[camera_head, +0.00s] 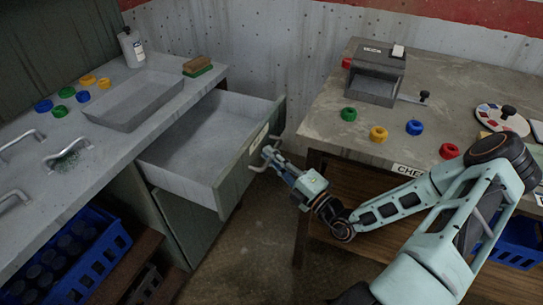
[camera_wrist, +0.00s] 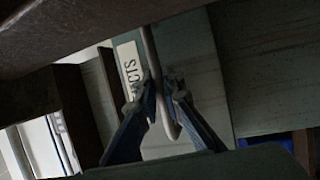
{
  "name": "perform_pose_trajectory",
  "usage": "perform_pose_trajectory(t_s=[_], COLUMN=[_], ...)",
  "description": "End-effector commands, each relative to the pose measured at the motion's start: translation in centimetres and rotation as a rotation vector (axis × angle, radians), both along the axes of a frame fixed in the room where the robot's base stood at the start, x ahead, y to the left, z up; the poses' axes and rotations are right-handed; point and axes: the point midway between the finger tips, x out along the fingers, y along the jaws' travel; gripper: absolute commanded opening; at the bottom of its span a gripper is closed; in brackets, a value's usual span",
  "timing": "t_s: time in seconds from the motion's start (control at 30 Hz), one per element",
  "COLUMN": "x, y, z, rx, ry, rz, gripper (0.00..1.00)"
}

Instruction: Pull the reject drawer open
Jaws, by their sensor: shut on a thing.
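The reject drawer (camera_head: 233,165) stands well out from the left counter, and its grey inside looks empty. A white label (camera_head: 259,138) is on its front; part of the lettering, "CTS", shows on the label in the wrist view (camera_wrist: 131,70). The drawer's light metal bar handle (camera_wrist: 151,55) runs between my fingers. My gripper (camera_head: 268,156) is shut on this handle at the drawer front; its blue fingers (camera_wrist: 163,92) lie on either side of the bar. The exact finger contact is small in the head view.
The right-hand bench (camera_head: 330,125), with a grey machine (camera_head: 376,72) and colored rings, stands close beside the drawer front. A narrow strip of floor (camera_head: 262,225) lies between the units. The left counter (camera_head: 60,140) holds a grey tray (camera_head: 134,105), colored rings and a bottle (camera_head: 132,48).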

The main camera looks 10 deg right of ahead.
Motion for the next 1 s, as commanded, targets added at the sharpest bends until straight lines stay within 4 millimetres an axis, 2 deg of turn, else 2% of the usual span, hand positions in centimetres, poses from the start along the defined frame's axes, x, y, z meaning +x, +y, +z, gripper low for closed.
perform_pose_trajectory(t_s=[0.23, 0.43, 0.53, 0.83, 0.87, 1.0], x=[-0.1, -1.9, -2.6, -2.8, -2.8, -2.8], y=[-0.2, -3.0, -3.8, -3.9, -3.9, -3.9], z=[0.0, 0.2, 0.1, -0.1, -0.1, -0.1], rx=[-0.001, -0.004, -0.002, 0.0, 0.0, 0.0], ry=[0.002, 0.001, 0.002, 0.002, 0.002, 0.002], rz=[-0.001, -0.006, -0.003, -0.001, -0.001, -0.001], gripper=[0.0, 0.0, 0.0, 0.0, 0.09, 0.25])
